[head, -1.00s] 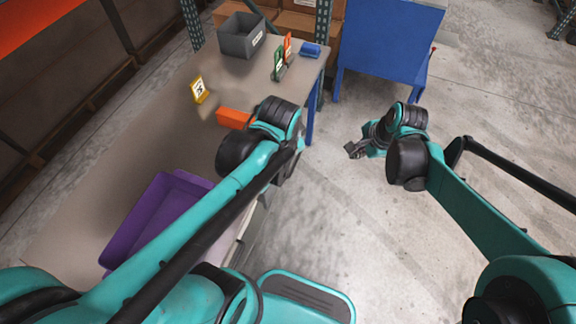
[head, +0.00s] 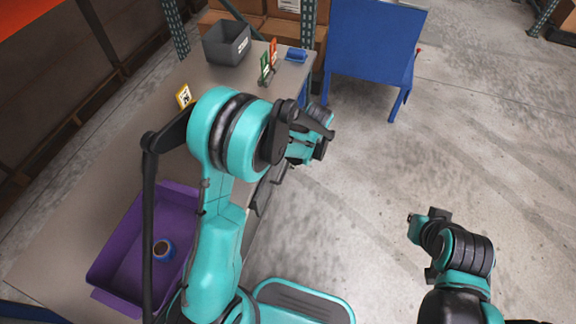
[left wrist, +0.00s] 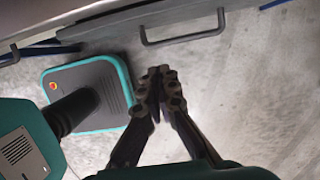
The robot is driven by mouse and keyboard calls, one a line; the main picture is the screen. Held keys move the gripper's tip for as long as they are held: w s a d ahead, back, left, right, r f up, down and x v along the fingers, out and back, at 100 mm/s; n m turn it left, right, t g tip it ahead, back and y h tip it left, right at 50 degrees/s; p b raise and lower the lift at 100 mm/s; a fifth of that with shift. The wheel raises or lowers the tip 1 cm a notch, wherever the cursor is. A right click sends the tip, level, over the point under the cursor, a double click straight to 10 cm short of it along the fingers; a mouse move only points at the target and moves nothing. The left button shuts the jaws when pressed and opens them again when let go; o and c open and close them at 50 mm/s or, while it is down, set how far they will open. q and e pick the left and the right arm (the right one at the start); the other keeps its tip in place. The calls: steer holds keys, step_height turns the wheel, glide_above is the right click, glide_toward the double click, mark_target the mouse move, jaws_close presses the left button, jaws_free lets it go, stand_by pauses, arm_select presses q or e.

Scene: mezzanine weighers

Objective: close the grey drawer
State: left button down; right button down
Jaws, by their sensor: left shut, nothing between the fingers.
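The grey drawer (left wrist: 110,32) crosses the top of the left wrist view, with its dark bar handle (left wrist: 184,38) facing my left gripper. In the head view my left arm hides most of the drawer, and how far it stands out cannot be told. My left gripper (left wrist: 157,84) has its fingers together, empty, in front of the handle and apart from it in the picture. My right gripper (head: 414,222) is over the open floor at the right, away from the table; its fingers are too small to read.
The table (head: 105,150) holds a purple bin (head: 125,240) with a blue round item (head: 164,250) in it, a grey bin (head: 225,45), a yellow sign (head: 184,96) and a blue object (head: 297,55). A blue stand (head: 372,40) is beyond. Floor to the right is clear.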

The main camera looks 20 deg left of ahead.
arm_select(q)
steer(key=a+f+b, duration=0.4)
steer(key=a+f, duration=0.2)
steer(key=f, duration=0.2)
steer(key=shift+b, duration=0.35)
